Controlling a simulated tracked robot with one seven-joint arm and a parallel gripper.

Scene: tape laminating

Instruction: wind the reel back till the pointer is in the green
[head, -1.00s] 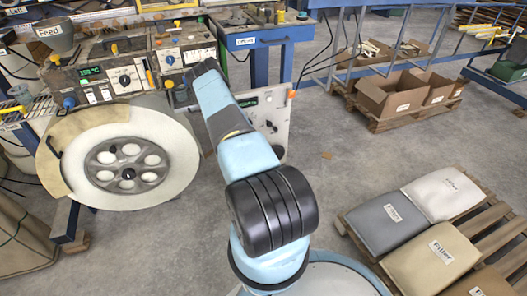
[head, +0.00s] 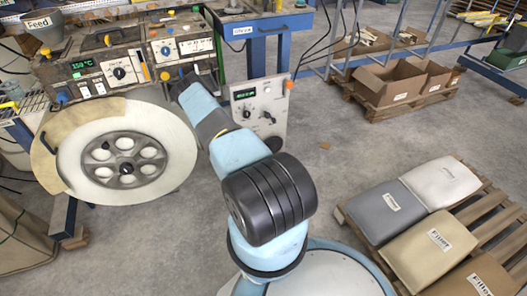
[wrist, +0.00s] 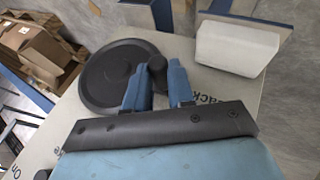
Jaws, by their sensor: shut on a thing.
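The large pale reel (head: 167,135) with a grey spoked hub (head: 123,160) stands at the left in the head view. A tan sector shows along its left edge. In the wrist view, a dark round handwheel (wrist: 103,78) lies on a pale panel. Its knob (wrist: 157,72) stands between the two blue fingers of my gripper (wrist: 158,84), which is shut on it. Lettering on the panel is partly covered by the fingers. In the head view my arm reaches to the machine and its fingertips are hidden. I cannot make out the pointer or green zone.
A control panel (head: 117,73) with a green display is above the reel. A pale box (wrist: 238,44) stands beside the handwheel. A cabinet with knobs (head: 257,106) is right of my arm. Sacks on a pallet (head: 355,232) lie at lower right; the middle floor is clear.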

